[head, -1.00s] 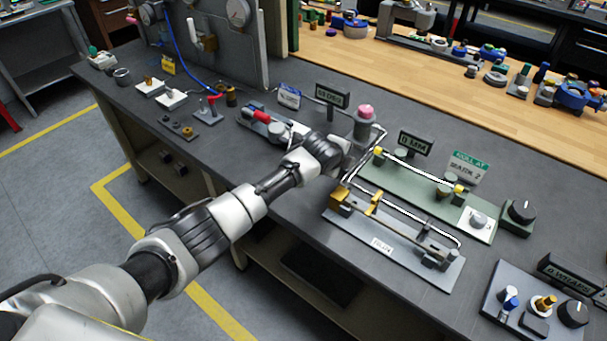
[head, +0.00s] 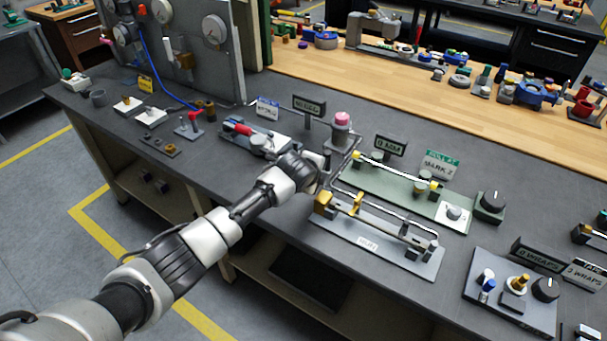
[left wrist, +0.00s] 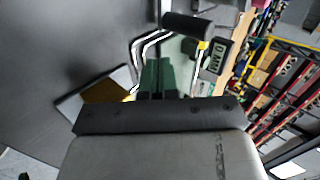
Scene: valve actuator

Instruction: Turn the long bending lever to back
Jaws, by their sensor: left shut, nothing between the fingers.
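In the head view, a post with a pink top (head: 342,119) stands behind my left gripper (head: 326,172). A thin grey bar (head: 347,157) slants from near this post towards the front, beside the gripper. I cannot tell for sure whether this is the long bending lever. In the left wrist view, the dark green fingers of my left gripper (left wrist: 159,78) are shut together and empty. A black cylindrical grip (left wrist: 187,25) lies just beyond the fingertips, with pale bent rods beside it. Whether the fingers touch it is not clear. My right gripper is not in view.
A grey plate with yellow blocks (head: 345,244) lies in front, and a green plate (head: 390,189) with a rod and dial lies to the right. A red-handled fixture (head: 238,128) stands left of the gripper. Small signs stand behind. Bare dark bench top lies at the left front.

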